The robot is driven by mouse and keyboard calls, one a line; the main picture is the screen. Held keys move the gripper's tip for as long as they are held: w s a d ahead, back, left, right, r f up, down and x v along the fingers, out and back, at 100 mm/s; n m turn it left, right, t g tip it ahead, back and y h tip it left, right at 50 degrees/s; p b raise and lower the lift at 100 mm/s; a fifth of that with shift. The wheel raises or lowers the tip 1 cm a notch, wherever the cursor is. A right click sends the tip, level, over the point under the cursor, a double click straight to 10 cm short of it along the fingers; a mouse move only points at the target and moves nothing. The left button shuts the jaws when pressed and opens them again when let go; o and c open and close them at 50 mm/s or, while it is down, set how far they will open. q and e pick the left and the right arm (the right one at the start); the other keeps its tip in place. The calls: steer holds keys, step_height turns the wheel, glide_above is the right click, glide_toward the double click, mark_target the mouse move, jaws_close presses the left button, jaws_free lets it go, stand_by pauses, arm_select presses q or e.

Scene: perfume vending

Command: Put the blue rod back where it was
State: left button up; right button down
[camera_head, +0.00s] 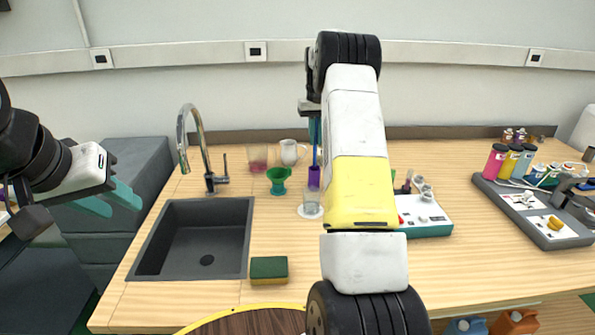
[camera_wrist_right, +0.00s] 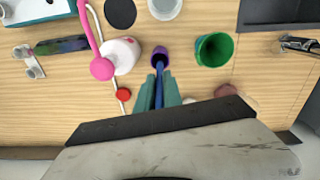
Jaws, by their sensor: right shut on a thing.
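The blue rod (camera_head: 315,153) is upright, held in my right gripper (camera_wrist_right: 157,88). In the right wrist view the rod (camera_wrist_right: 159,86) runs between the two teal fingers, which are shut on it. Its far end shows at the mouth of a small purple holder (camera_wrist_right: 160,54). The purple holder (camera_head: 314,178) also shows in the head view, directly below the rod. I cannot tell how deep the rod's end sits in it. My right arm hides part of the gripper in the head view. My left gripper (camera_head: 110,200) is open and empty at the left, beside the counter.
A green cup (camera_head: 278,180) and white mug (camera_head: 290,152) stand left of the holder. A clear glass (camera_head: 311,203) stands in front of it. A sink (camera_head: 196,240), faucet (camera_head: 202,150) and sponge (camera_head: 268,269) are further left. A white-and-teal device (camera_head: 424,214) stands right of my arm.

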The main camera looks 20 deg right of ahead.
mark_target(315, 166)
step_height(315, 166, down, 9)
steer(key=shift+r, duration=0.15)
stand_by(0.4)
steer(key=c, duration=1.5)
jaws_free()
